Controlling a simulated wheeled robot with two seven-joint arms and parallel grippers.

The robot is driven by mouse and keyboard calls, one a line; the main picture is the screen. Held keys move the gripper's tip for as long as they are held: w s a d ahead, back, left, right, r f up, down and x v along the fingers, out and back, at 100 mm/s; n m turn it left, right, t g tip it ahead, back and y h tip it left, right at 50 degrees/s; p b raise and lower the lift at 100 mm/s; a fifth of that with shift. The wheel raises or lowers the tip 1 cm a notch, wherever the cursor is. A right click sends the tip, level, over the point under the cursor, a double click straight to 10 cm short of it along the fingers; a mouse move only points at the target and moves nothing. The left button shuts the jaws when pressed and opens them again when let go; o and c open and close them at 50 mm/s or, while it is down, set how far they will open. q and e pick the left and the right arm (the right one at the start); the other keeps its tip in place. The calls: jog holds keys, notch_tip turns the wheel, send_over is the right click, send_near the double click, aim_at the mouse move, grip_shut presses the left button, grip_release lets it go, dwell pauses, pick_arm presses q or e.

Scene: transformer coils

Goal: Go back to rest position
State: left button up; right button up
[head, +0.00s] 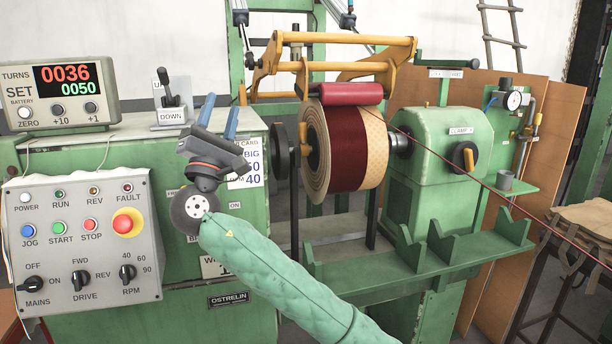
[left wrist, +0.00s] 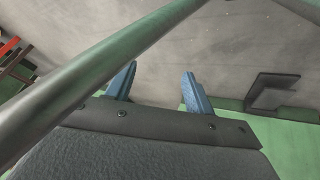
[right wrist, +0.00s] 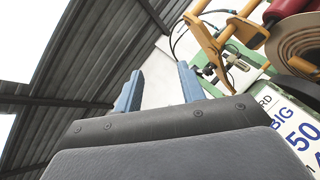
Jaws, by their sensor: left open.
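My right gripper (head: 219,114) stands in front of the green winding machine, between the lever marked DOWN and the coil. Its two blue fingers point up and are apart, with nothing between them; they also show open in the right wrist view (right wrist: 158,86). My left gripper is outside the head view. In the left wrist view my left gripper (left wrist: 158,84) is open and empty, with grey floor beyond its fingers. My right arm, in a green sleeve, reaches in from the bottom of the head view.
The coil (head: 318,150) sits on the machine's shaft beneath a yellow frame (head: 345,50). A control box (head: 80,240) and counter (head: 60,92) are at left. A green notched rail (head: 400,268) is right of my arm. A bar (left wrist: 90,85) crosses close in the left wrist view.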

jog(key=w+d+f+m+g+y+p, duration=0.1)
jog(key=d+f+m+g+y+p, duration=0.2)
jog(key=d+f+m+g+y, duration=0.7)
jog(key=s+d+f+m+g+h+p, duration=0.15)
jog(key=s+d+f+m+g, duration=0.35)
jog(key=f, duration=0.8)
jog(key=s+d+f+m+g+p, duration=0.3)
jog(key=s+d+f, duration=0.35)
jog(key=f, duration=0.65)
pick_arm(q)
jog(key=a+r+g+y+p, duration=0.1)
jog(key=a+r+p, duration=0.2)
jog(key=r, duration=1.7)
jog(key=a+r+g+p, duration=0.1)
jog(key=a+r+p, duration=0.2)
jog(key=r, duration=1.6)
jog(key=shift+a+r+g+y, duration=0.3)
jog(key=shift+a+r+y, duration=0.1)
jog(key=shift+a, duration=0.45)
pick_arm(e)
jog(key=s+d+f+m+g, duration=0.1)
jog(key=s+d+f+g, duration=0.2)
jog(key=s+f, duration=0.8)
jog(key=s+d+f+g, duration=0.4)
jog(key=s+f, duration=0.7)
jog(key=s, duration=0.8)
jog(key=shift+s+d+m+h, duration=0.2)
jog(key=shift+d+m+h, duration=0.25)
jog(key=shift+d, duration=0.55)
